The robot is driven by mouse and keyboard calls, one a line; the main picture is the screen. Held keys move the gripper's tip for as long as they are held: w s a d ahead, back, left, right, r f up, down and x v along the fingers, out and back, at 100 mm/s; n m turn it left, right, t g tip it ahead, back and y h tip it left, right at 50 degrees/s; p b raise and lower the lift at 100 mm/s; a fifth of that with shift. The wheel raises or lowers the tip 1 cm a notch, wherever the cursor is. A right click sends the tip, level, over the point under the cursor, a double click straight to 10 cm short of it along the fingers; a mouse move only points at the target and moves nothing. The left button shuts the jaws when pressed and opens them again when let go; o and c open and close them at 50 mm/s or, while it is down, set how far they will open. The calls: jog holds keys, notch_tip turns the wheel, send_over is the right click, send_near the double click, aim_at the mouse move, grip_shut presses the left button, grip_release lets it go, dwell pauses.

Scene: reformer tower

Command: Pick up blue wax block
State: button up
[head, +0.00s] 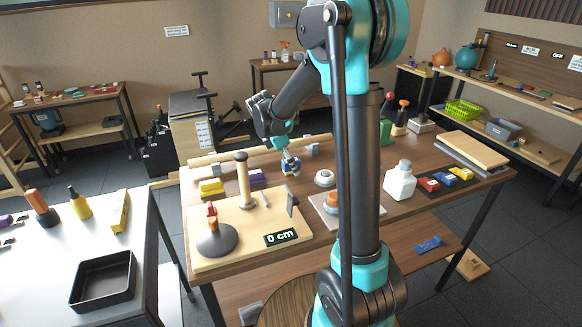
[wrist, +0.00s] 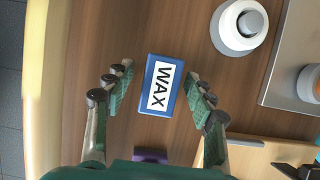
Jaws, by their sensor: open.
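The blue wax block (wrist: 160,87) lies on the brown wooden table, with a white label reading WAX facing up in the wrist view. In the head view the block (head: 291,169) is a small blue shape under my gripper and partly covered by it. My gripper (wrist: 161,78) is open, with one green-padded finger on each side of the block. A gap of bare table shows between each finger and the block. In the head view my gripper (head: 290,161) points down at the block. How far the fingertips are above the table is hard to tell.
A white round device (wrist: 238,27) stands near the block. A purple block (head: 251,177) and a yellow block (head: 211,187) lie to the left. A pale board (head: 215,257) with an upright post is in front. A white bottle (head: 400,182) stands at right.

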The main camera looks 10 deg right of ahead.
grip_shut()
jog(key=shift+r, duration=0.15)
notch_tip(320, 180, up, 20)
dwell(0.8)
jog(key=c, duration=0.7)
grip_release()
jog(key=c, duration=0.4)
